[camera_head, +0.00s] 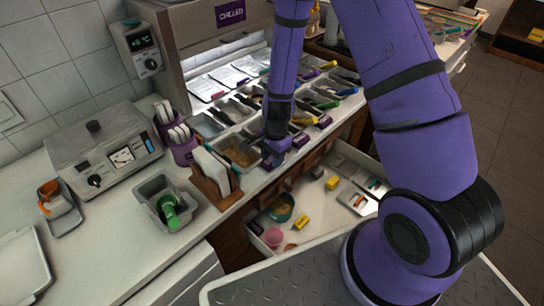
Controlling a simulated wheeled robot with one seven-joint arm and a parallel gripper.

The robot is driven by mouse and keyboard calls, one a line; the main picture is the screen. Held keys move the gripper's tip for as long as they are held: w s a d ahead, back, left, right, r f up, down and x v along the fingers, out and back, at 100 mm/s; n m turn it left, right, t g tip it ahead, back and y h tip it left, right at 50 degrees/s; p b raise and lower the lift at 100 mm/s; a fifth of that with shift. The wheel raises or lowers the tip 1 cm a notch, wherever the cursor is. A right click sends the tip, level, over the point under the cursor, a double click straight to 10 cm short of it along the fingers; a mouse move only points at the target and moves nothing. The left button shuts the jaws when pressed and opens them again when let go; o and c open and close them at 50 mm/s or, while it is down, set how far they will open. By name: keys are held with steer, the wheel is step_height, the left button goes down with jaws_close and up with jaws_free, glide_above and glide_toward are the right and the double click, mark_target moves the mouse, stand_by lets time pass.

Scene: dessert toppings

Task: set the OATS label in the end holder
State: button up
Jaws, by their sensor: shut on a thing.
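My gripper (272,157) points down at the front edge of the counter, by the left end of the row of topping pans. It is shut on a small dark piece at its tips, taken to be the OATS label; its lettering is too small to read and the fingers mostly hide it. Small dark purple label holders (300,140) sit along the front edge to the right, another one farther along (324,121). The end holder is not clearly visible behind my gripper. A pan of brown topping (240,154) lies just left of my gripper.
A wooden rack with white cards (214,174) stands left of my gripper. A grey bin (166,201) and purple cups (183,149) stand farther left.

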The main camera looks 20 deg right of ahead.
stand_by(0.3)
steer(key=o, duration=1.4)
steer(key=shift+r, duration=4)
steer(key=shift+r, duration=0.1)
steer(key=shift+r, duration=0.35)
steer(key=s+d+r+n+t, duration=0.1)
steer(key=s+r+n, duration=0.25)
steer(key=r, duration=0.55)
steer(key=s+d+r+n+t, duration=0.2)
steer(key=s+r+n, duration=0.15)
steer(key=r, duration=0.65)
steer(key=s+d+r+n+t, duration=0.1)
steer(key=s+r+n, duration=0.25)
steer(key=r, duration=0.55)
steer(key=s+d+r+n+t, duration=0.1)
steer(key=s+r, duration=0.2)
steer(key=s, duration=0.2)
steer(key=s+d+r+n+h, duration=0.1)
steer(key=s+r+n, duration=0.1)
steer(key=s, duration=0.4)
steer(key=shift+s+d+r+t, duration=0.3)
steer(key=shift+d+r+t, duration=0.1)
steer(key=shift+r, duration=0.25)
